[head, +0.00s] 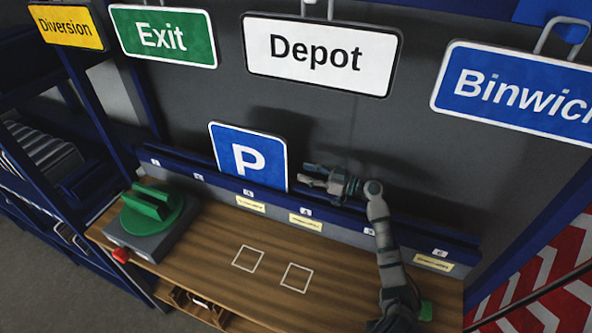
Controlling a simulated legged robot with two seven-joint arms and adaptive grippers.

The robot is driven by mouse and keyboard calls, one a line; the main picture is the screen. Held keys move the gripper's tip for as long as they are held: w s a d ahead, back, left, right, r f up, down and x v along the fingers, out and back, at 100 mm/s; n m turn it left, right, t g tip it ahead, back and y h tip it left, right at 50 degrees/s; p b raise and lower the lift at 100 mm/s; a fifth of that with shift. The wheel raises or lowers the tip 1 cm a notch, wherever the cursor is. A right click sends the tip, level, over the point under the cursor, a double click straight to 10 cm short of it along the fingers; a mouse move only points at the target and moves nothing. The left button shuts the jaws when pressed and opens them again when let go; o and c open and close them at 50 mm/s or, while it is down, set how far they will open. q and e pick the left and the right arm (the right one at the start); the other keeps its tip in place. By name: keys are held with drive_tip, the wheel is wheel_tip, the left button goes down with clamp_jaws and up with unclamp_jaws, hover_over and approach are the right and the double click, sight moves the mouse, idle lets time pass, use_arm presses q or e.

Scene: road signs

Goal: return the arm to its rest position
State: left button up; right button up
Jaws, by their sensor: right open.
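My right arm comes up from the lower right of the head view. Its gripper (322,177) is open and empty, with its fingers pointing left, just right of the blue P sign (248,158). I cannot tell whether a fingertip touches the sign's edge. The P sign stands nearly upright in the blue slotted rack (203,180) along the back of the bench, near the label 3. My left gripper is not in view.
Diversion (66,27), Exit (163,36), Depot (320,56) and Binwich (515,95) signs hang on the dark back panel. A green device (152,208) sits at the left of the wooden bench (205,245). Two white squares mark the bench's clear middle.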

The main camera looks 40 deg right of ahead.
drive_tip(key=shift+v, duration=1.05)
